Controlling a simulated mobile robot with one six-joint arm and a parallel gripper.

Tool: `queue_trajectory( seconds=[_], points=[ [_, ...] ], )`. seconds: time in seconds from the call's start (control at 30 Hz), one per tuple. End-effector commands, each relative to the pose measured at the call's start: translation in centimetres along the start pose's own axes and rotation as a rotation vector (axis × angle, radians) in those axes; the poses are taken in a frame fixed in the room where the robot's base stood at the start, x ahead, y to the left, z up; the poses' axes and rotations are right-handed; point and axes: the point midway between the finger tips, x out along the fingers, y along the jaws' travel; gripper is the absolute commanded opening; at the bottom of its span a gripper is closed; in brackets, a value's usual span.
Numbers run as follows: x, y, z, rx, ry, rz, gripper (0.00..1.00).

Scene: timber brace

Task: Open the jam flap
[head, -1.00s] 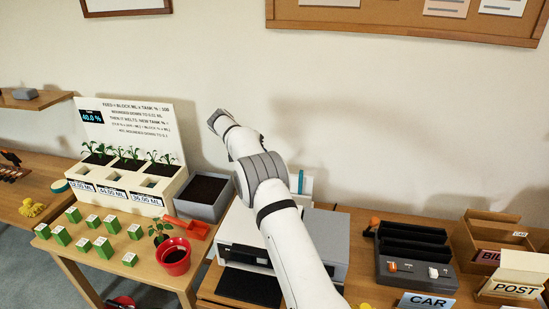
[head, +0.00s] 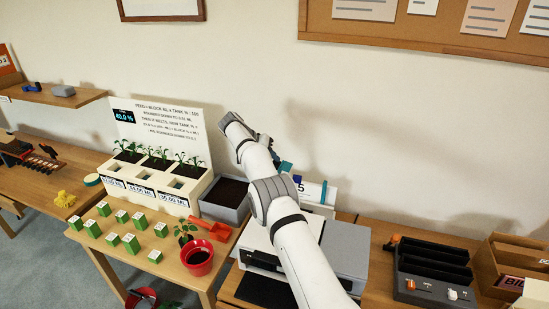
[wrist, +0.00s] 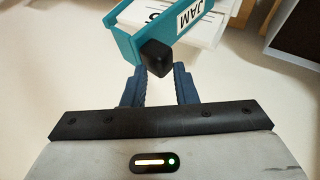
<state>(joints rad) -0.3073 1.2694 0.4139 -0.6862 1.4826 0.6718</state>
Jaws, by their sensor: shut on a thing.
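The teal jam flap (wrist: 125,38), with a white JAM label (wrist: 188,14), is at the top of the wrist view, tilted in the picture. A black knob (wrist: 156,57) stands out from its near edge. My gripper (wrist: 158,75) has its two blue fingers shut on this knob. In the head view a small teal piece (head: 286,167), probably the flap, shows beside my arm above the grey-and-white printer (head: 345,245). How far the flap stands open cannot be told.
Left of the printer are a grey soil bin (head: 226,196), a red scoop (head: 211,228), a red pot (head: 197,258) and a planter (head: 150,190). A black rack (head: 433,270) stands to the right. A white card (head: 313,190) stands behind the printer.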

Motion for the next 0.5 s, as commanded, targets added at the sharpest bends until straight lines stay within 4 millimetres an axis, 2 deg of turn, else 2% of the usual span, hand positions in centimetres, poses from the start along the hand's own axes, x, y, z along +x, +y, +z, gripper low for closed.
queue_trajectory(
  seconds=[0.03, 0.17, 0.2, 0.4, 0.5],
  points=[
    [1.66, -1.88, 1.88, -0.028, -0.037, -0.002, 0.0],
    [1.59, -1.97, 1.92, -0.029, -0.037, -0.002, 0.0],
    [1.58, -1.99, 1.94, -0.029, -0.037, -0.003, 0.29],
    [1.53, -2.03, 1.96, -0.028, -0.037, -0.003, 0.45],
    [1.51, -2.04, 1.96, -0.028, -0.037, -0.003, 0.45]
  ],
)
